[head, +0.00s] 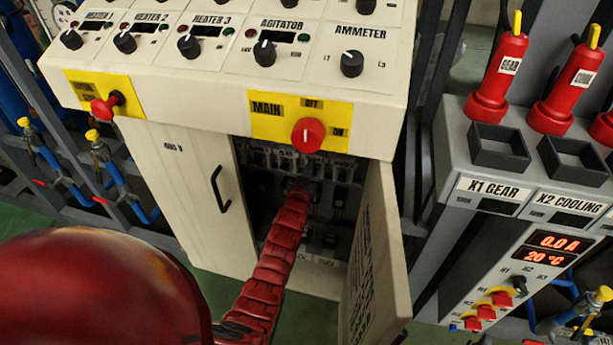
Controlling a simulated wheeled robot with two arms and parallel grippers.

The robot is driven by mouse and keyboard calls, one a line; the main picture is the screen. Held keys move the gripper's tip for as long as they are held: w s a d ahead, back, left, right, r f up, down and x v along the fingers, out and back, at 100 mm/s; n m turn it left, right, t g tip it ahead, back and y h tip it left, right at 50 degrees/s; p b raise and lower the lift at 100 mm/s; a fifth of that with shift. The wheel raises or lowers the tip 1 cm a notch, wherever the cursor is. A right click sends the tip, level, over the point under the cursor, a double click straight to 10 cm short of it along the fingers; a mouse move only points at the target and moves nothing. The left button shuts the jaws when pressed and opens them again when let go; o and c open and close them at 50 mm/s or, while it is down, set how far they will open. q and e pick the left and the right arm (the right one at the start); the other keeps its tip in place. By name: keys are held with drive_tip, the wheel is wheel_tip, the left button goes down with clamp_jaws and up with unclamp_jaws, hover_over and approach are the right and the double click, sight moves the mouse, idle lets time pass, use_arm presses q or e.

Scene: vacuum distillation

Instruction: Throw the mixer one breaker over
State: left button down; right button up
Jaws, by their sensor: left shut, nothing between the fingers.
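The control cabinet (172,165) stands in front of me, and its right door (377,270) is swung open. Inside is a row of breakers (345,170) in the dark upper part, with more small parts lower down. I cannot tell which is the mixer one breaker; labels there are too small to read. My red left arm reaches up from below into the opening. My left gripper (299,184) is at its end, close to the upper breakers and partly hiding them. It is shut and holds nothing; whether it touches a breaker is unclear. My right gripper is not in view.
Above the opening are the MAIN red knob (308,134) on a yellow plate and a sloped panel of black knobs. The left door (160,180) is closed, with a black handle (220,188). A grey console (470,160) with red plugs stands right.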

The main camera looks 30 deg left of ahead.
use_arm(q)
drive_tip(key=shift+x, duration=1.05)
drive_tip(key=f, duration=0.2)
drive_tip(key=s+f, duration=0.1)
drive_tip(key=shift+s+d+f, duration=0.15)
drive_tip(key=shift+f, duration=0.25)
